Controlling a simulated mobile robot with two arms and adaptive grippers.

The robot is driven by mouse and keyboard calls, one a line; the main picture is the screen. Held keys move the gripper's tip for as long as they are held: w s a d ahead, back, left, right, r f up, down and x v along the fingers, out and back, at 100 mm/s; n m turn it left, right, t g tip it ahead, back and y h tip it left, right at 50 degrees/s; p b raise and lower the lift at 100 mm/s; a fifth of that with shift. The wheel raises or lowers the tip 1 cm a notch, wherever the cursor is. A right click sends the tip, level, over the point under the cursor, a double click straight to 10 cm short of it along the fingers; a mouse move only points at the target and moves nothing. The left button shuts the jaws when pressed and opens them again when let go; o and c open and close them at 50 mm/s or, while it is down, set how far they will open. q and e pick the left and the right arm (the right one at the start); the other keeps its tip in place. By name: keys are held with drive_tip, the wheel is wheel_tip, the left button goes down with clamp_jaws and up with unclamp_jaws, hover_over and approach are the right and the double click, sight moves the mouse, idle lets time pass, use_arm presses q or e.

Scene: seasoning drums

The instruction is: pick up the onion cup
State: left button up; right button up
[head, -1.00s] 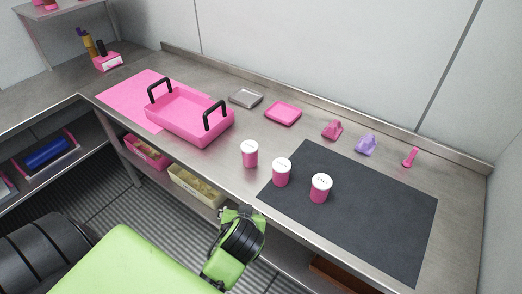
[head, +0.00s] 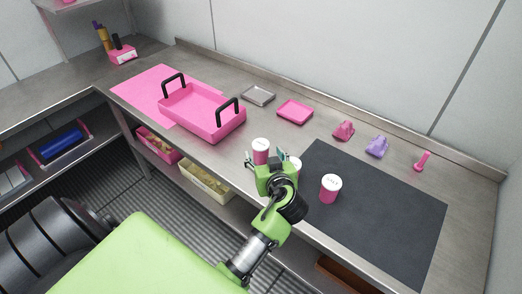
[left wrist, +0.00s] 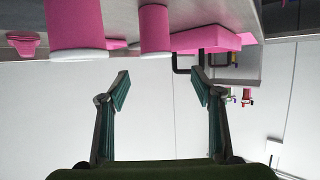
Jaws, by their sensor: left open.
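Three pink cups with white lids stand on the counter; the lid print is too small to read, so I cannot tell which is the onion cup. The left cup (head: 261,146) stands on bare metal. The middle cup (head: 296,166) is partly hidden behind my left gripper. The right cup (head: 330,190) stands on the dark mat (head: 385,215). My left gripper (head: 265,160) is open and empty, on the near side of the left and middle cups. The left wrist view is upside down; two cups, one near (left wrist: 75,25) and one farther (left wrist: 155,28), show beyond the open fingers (left wrist: 161,90).
A pink basket with black handles (head: 200,114) stands to the left on a pink mat (head: 135,90). A grey tray (head: 258,95), a pink tray (head: 295,112) and small pink and purple scoops (head: 377,147) lie along the back. Bins sit on the shelf below the counter's front edge.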

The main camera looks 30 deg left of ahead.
sight(262, 146)
use_arm(q)
drive_tip(key=x, duration=0.4)
drive_tip(key=shift+w+a+f+p, duration=0.15)
drive_tip(key=shift+p, duration=0.2)
drive_tip(key=shift+w+a+f, duration=0.1)
drive_tip(key=shift+w+a, duration=0.05)
drive_tip(key=shift+w, duration=0.15)
drive_tip(key=shift+d+f+p+x, duration=0.1)
drive_tip(key=shift+p+x, duration=0.25)
drive_tip(key=shift+x, duration=0.4)
drive_tip(key=shift+d+f+p+x, duration=0.1)
drive_tip(key=shift+p+x, duration=0.25)
drive_tip(key=shift+x, duration=0.45)
drive_tip(key=shift+d+f+p+x, duration=0.15)
drive_tip(key=shift+p+x, duration=0.2)
drive_tip(key=shift+x, duration=0.4)
drive_tip(key=shift+w, duration=0.1)
drive_tip(key=c, duration=1.3)
